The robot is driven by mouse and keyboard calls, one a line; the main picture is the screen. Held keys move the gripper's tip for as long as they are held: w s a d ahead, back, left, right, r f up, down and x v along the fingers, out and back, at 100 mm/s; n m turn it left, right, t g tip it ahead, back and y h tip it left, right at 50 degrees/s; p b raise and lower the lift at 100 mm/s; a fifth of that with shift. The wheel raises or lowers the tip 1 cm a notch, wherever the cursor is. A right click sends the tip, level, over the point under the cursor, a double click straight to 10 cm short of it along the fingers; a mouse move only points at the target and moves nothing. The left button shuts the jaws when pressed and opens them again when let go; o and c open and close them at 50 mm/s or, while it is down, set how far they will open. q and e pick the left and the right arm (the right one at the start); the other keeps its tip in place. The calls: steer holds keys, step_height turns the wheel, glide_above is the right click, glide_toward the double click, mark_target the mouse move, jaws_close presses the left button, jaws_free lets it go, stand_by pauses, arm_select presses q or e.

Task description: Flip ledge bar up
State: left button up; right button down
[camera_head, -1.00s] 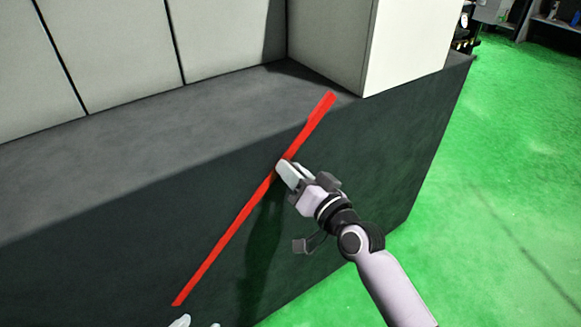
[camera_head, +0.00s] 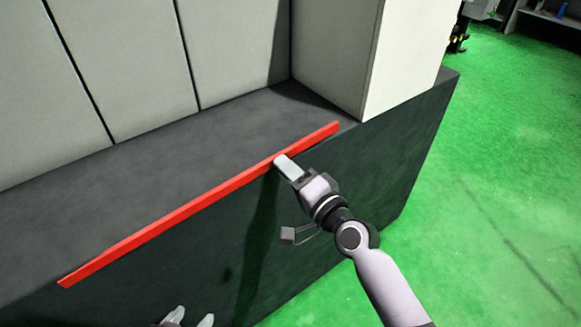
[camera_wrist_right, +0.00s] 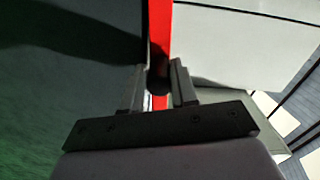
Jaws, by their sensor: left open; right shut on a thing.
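The red ledge bar (camera_head: 190,209) runs along the upper front edge of the dark ledge in the head view, sloping up from lower left to upper right. My right gripper (camera_head: 282,160) is shut on the bar, right of its middle. In the right wrist view the bar (camera_wrist_right: 160,32) runs up from between the two fingers of the gripper (camera_wrist_right: 158,84). My left gripper (camera_head: 189,319) shows only its fingertips at the bottom edge of the head view. They are spread apart, empty, and below the bar.
The dark ledge (camera_head: 200,155) has a bare flat top in front of pale grey panels (camera_head: 150,60). A white block (camera_head: 410,55) stands at the right end of the ledge. The green floor (camera_head: 490,190) to the right is clear.

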steer(key=shift+r+m+p, duration=0.5)
steer(key=shift+r, duration=0.45)
steer(key=c, duration=0.9)
jaws_free()
steer(key=shift+s+d, duration=0.2)
steer(key=shift+s, duration=0.05)
steer(key=shift+v, duration=3.25)
